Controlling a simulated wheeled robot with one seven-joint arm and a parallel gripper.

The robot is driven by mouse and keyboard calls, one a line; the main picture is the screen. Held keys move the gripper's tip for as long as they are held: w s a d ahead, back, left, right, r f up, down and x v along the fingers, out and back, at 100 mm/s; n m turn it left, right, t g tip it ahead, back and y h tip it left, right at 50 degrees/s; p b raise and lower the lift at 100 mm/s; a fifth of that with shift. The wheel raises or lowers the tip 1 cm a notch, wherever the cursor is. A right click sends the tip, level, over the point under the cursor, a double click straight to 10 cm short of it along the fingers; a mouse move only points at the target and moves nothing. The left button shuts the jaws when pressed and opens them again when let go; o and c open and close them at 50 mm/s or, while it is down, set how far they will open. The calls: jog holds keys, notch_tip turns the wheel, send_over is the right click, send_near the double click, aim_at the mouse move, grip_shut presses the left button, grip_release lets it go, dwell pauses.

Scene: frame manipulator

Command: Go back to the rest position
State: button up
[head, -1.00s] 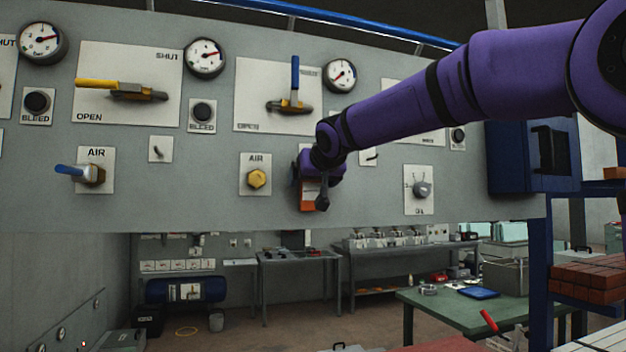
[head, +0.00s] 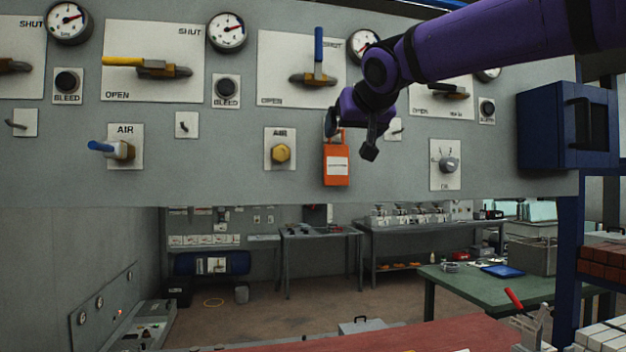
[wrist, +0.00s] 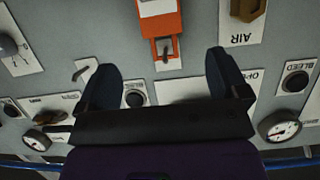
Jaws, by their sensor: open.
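My gripper (head: 350,135) is in front of the grey panel, at the end of my purple arm. In the wrist view its two dark fingers (wrist: 168,82) are spread wide with nothing between them. An orange padlock-like block (head: 336,166) with a white label hangs on the panel just below and beside my gripper. It also shows at the top of the wrist view (wrist: 159,22), beyond the fingertips and apart from them. Its upper loop is around a small peg on the panel.
The panel (head: 230,180) carries yellow (head: 150,67) and blue (head: 318,60) valve handles, a blue AIR handle (head: 104,147), a brass hex fitting (head: 281,152), a selector knob (head: 448,164) and gauges. A blue box (head: 566,125) juts out at right. A green table (head: 480,285) stands beyond.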

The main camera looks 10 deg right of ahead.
jog(key=s+d+f+g, duration=0.3)
jog(key=s+f+g, duration=0.1)
jog(key=s+f, duration=1.1)
jog(key=s+d+f+g, duration=0.4)
jog(key=s+f, duration=1)
jog(key=f, duration=0.2)
jog(key=shift+s, duration=0.35)
